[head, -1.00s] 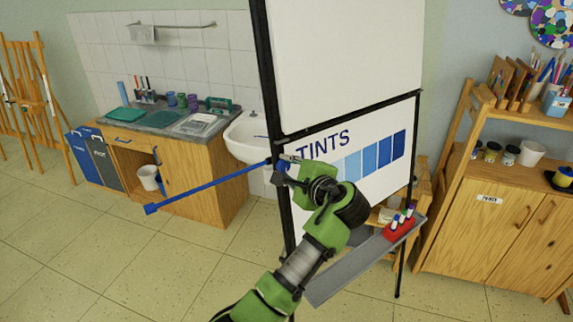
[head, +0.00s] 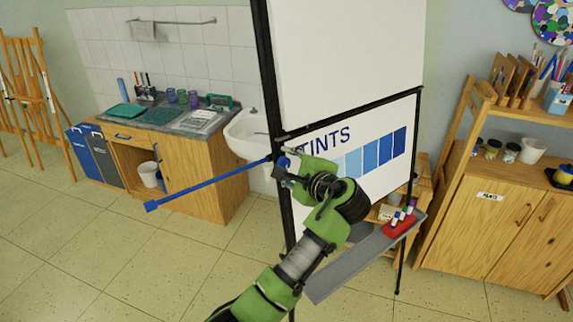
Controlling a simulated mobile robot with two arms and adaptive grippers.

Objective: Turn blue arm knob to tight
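The blue arm (head: 215,185) is a long thin bar that slants down and left from the board's black frame post, with a blue block at its far end. Its blue knob (head: 283,161) is at the post and is partly hidden by my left gripper (head: 286,163). The green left arm comes up from the bottom of the head view. The gripper's grey fingers are at the knob, one above it and one below it. I cannot tell whether they press on it. My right gripper is not in view.
The white board (head: 350,60) stands over a lower panel marked TINTS (head: 395,145). A grey tray (head: 340,278) with a red marker holder (head: 399,228) juts out below. A sink counter (head: 215,150) is behind left, a wooden cabinet (head: 470,235) at right. The floor at left is clear.

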